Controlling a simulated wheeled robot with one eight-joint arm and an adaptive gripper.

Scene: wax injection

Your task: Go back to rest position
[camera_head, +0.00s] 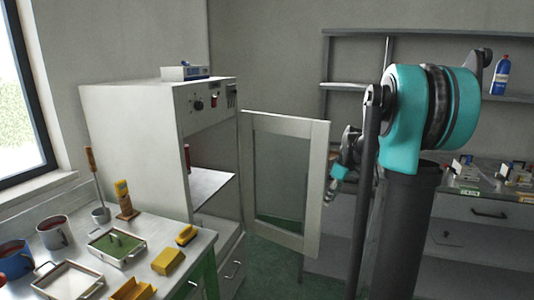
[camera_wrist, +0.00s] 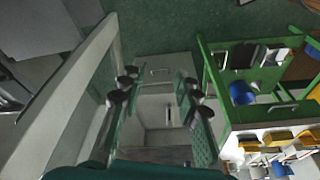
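My gripper (camera_wrist: 158,92) shows in the wrist view with its two green-padded fingers spread apart. Nothing is between them. In the head view my gripper (camera_head: 341,170) is partly visible just right of the open cabinet door (camera_head: 322,190), left of my teal and black arm. I cannot tell there whether it touches the door. The white cabinet (camera_head: 130,135) stands left of the door with its inside exposed. In the wrist view a pale door-like frame (camera_wrist: 66,110) runs along the left of the fingers.
A workbench (camera_head: 205,240) at lower left holds two mugs, metal trays and yellow blocks. Its green frame (camera_wrist: 212,95) shows at right in the wrist view. A counter with drawers (camera_head: 490,212) and a shelf with a blue bottle (camera_head: 500,76) stand at right.

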